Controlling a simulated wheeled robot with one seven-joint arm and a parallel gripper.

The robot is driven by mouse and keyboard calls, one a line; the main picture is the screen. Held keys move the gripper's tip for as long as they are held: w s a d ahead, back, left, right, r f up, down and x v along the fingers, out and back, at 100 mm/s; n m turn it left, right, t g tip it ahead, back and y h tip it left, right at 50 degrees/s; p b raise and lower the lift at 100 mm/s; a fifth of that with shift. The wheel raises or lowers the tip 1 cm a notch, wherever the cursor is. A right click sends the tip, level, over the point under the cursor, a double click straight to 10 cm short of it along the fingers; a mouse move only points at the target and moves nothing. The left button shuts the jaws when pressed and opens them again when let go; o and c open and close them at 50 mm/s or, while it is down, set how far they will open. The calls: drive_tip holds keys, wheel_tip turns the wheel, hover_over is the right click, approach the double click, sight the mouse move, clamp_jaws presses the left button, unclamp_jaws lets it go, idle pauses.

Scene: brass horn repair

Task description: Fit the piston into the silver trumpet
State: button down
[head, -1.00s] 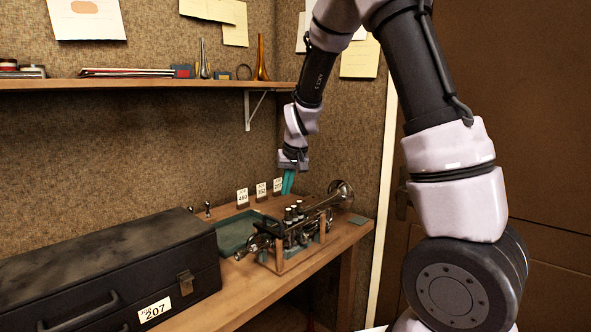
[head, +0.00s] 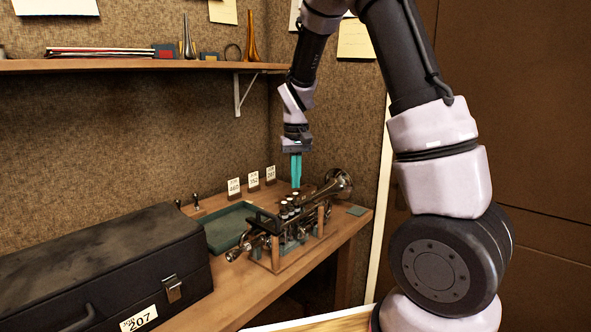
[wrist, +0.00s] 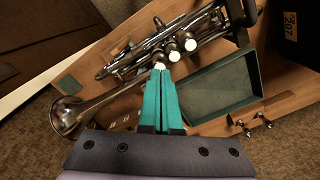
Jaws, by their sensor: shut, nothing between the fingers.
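The silver trumpet (head: 290,228) lies in a wooden cradle (head: 276,255) on the bench, its bell (head: 340,182) toward the back right. It also shows in the wrist view (wrist: 130,70), with several white-topped valve buttons (wrist: 190,44). My gripper (head: 297,185) points down with its teal fingers shut and empty, above and behind the valve buttons. In the wrist view its fingertips (wrist: 160,72) overlap the nearest white button (wrist: 160,65); I cannot tell whether they touch. I cannot pick out the loose piston for sure, or tell whether one of these buttons belongs to it.
A green tray (head: 219,241) sits left of the trumpet. Two small dark upright pieces (wrist: 265,119) stand beyond it. Numbered cards (head: 253,181) stand along the back. A black case (head: 90,265) fills the bench's left. A shelf (head: 130,67) hangs above.

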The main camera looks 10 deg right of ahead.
drive_tip(key=shift+f, duration=0.65)
drive_tip(key=shift+s+f, duration=0.1)
drive_tip(key=shift+f, duration=0.25)
wheel_tip(320, 180, up, 14)
drive_tip(key=shift+f, duration=0.2)
idle(0.6)
drive_tip(key=shift+d, duration=0.1)
